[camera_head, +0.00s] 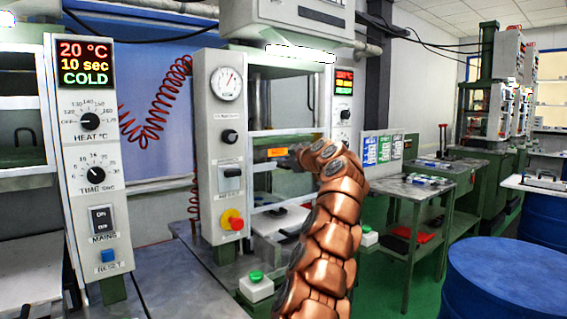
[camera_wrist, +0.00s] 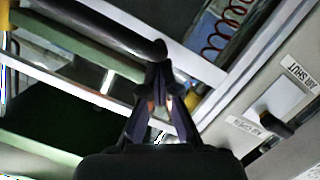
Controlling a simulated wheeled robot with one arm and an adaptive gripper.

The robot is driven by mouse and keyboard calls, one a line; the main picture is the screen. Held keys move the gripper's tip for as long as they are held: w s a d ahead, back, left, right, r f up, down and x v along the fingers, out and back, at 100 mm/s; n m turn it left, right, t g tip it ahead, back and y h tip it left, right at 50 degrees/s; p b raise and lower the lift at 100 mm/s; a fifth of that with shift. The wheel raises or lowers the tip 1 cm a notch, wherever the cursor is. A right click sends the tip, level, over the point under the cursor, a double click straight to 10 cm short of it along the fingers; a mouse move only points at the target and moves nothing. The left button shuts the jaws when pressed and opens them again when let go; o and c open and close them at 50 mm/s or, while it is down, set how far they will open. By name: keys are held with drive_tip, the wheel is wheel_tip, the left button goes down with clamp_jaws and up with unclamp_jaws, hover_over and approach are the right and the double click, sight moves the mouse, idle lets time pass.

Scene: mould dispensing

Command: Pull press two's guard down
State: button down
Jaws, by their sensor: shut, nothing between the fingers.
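The middle press has a pale grey column (camera_head: 212,150) with a gauge, knobs and a red-and-yellow stop button. No number on it is readable. Its guard, a clear panel with pale metal bars (camera_head: 286,132), spans the opening to the right of the column. My copper arm reaches up in front of the press; my gripper (camera_head: 287,161) is by the label, partly hidden by the wrist. In the wrist view my gripper (camera_wrist: 160,92) is shut and empty. Its tips are just below the rounded end of a dark bar (camera_wrist: 125,32); contact is unclear.
The left press (camera_head: 92,160) shows 20 °C, 10 sec and COLD. A green-buttoned box (camera_head: 256,286) stands low by my arm. A bench (camera_head: 430,187) and a blue drum (camera_head: 505,275) stand right. The wrist view shows an AIR SHUT label (camera_wrist: 300,74) beside the gripper.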

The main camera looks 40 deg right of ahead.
sight(276, 179)
wheel_tip(276, 179, down, 6)
drive_tip(key=b, duration=0.4)
drive_tip(key=shift+r, duration=0.1)
drive_tip(key=a+r, duration=0.1)
drive_tip(key=r, duration=0.1)
drive_tip(key=a+r, duration=0.1)
drive_tip(key=r, duration=0.1)
drive_tip(key=shift+a+r, duration=0.1)
drive_tip(key=shift+a, duration=0.05)
drive_tip(key=b+v, duration=0.2)
drive_tip(key=v, duration=0.8)
